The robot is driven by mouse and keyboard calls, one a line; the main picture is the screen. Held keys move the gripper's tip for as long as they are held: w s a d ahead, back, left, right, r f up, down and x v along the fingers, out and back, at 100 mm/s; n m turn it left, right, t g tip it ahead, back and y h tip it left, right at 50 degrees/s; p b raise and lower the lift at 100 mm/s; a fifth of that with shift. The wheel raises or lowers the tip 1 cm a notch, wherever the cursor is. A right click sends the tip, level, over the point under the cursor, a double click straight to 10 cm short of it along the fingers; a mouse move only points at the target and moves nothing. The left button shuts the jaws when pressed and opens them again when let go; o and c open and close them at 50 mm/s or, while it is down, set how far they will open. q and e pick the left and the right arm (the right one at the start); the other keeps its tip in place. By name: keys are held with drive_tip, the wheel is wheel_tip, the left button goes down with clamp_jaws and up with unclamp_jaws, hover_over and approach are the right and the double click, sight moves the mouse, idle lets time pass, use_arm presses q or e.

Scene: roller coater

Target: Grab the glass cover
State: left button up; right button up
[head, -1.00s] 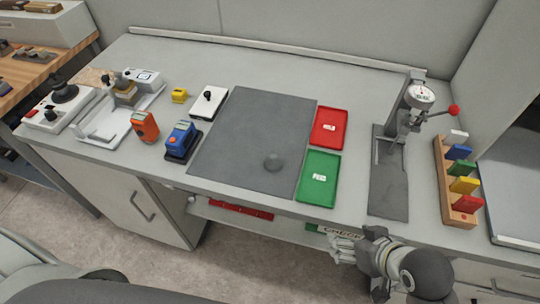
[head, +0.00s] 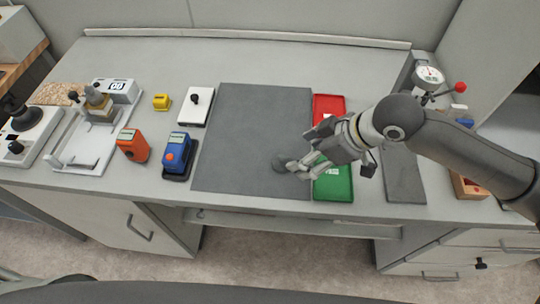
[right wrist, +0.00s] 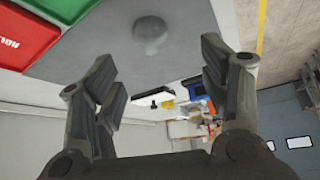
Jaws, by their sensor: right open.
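The glass cover (head: 279,163) is a small see-through grey dome on the dark grey mat (head: 250,115), near the mat's lower right part. My right gripper (head: 298,168) is just right of it, with its fingers pointing left toward it. In the right wrist view the glass cover (right wrist: 152,34) shows ahead, between the lines of the two spread fingers (right wrist: 158,68), with nothing between them. The right gripper is open. In the head view the fingertips overlap the dome's right edge; I cannot tell if they touch. My left gripper is not in view.
A red tray (head: 326,102) and a green tray (head: 334,185) lie under and beside my right arm. A dial gauge stand (head: 428,76) is behind the arm. A blue device (head: 177,150) and an orange device (head: 132,145) stand left of the mat. The mat is otherwise clear.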

sight(286, 158)
drive_tip(key=f, duration=0.1)
drive_tip(key=w+a+f, duration=0.1)
drive_tip(key=w+a+f+p, duration=0.1)
drive_tip(key=shift+w+f, duration=0.2)
drive_tip(key=shift+f, duration=0.15)
drive_tip(key=shift+w+a+f, duration=0.1)
drive_tip(key=shift+a+f, duration=0.35)
drive_tip(key=p+x, duration=0.1)
drive_tip(key=x, duration=0.2)
drive_tip(key=shift+w+f+p, duration=0.1)
drive_tip(key=shift+f+p, duration=0.05)
drive_tip(key=shift+p, duration=0.15)
drive_tip(key=shift+w+a+f, duration=0.1)
drive_tip(key=shift+a+f, duration=0.15)
drive_tip(key=shift+f, duration=0.2)
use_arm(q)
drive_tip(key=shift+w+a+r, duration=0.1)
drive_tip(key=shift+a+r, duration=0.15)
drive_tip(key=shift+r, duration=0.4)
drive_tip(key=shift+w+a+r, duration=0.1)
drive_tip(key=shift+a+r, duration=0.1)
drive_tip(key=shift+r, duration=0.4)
use_arm(e)
drive_tip(key=shift+r, duration=0.1)
drive_tip(key=c, duration=1)
drive_tip(key=shift+c, duration=0.2)
